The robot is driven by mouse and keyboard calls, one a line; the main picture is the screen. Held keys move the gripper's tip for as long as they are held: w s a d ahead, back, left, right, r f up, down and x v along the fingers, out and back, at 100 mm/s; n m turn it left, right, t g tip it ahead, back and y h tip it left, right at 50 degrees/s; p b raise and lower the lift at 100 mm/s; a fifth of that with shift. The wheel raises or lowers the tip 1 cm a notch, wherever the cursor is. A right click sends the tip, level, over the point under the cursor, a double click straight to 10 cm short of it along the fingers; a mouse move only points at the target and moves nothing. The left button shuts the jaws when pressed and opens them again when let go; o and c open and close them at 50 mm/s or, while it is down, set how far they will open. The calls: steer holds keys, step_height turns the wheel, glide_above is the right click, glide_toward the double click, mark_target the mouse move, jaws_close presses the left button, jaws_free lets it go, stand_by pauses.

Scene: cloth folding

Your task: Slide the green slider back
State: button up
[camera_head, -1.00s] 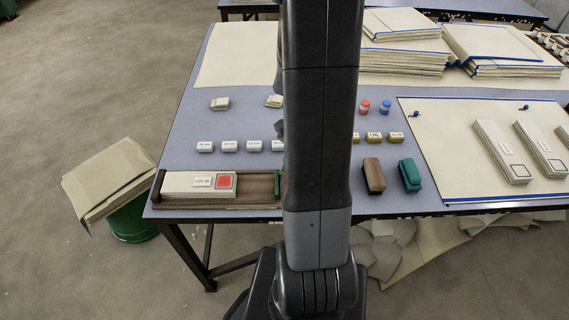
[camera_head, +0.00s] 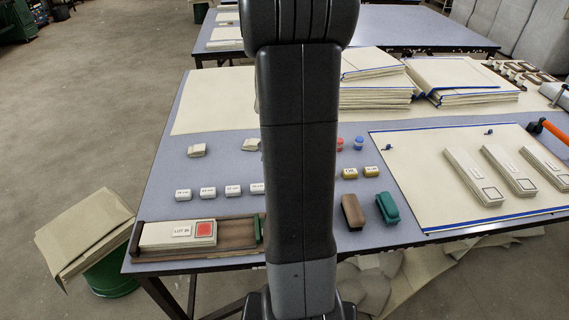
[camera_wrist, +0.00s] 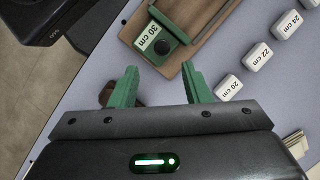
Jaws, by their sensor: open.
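The green slider (camera_wrist: 168,48) carries a "30 cm" label and a dark round knob; in the wrist view it sits at the end of a brown wooden board (camera_wrist: 206,48) with green edges. My gripper (camera_wrist: 160,86) is open and empty, its green fingers spread just below the slider in that view, apart from it. In the head view a green piece (camera_head: 259,229) shows at the right end of the wooden tray (camera_head: 190,260), beside my arm. In the tray lies a pale stack (camera_head: 165,236) with a lot label and a red square. My arm hides my gripper there.
A row of white labelled blocks (camera_wrist: 257,57) lies beside the board, one close to my right finger. Right of my arm stand a brown block (camera_head: 352,211) and a green block (camera_head: 387,208). A cream mat (camera_head: 440,175) with pale strips covers the table's right.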

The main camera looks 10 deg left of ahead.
steer(key=v, duration=0.7)
steer(key=shift+r+p, duration=0.25)
steer(key=shift+p, duration=0.15)
steer(key=shift+w, duration=0.1)
steer(key=b+x, duration=0.2)
steer(key=x, duration=1.1)
steer(key=shift+f, duration=0.3)
steer(key=shift+s+a+f, duration=0.2)
steer(key=shift+s+a, duration=0.05)
steer(key=shift+a, duration=0.05)
steer(key=shift+s+a+r, duration=0.1)
steer(key=shift+s+a, duration=0.05)
steer(key=shift+a, duration=0.5)
steer(key=shift+d, duration=0.15)
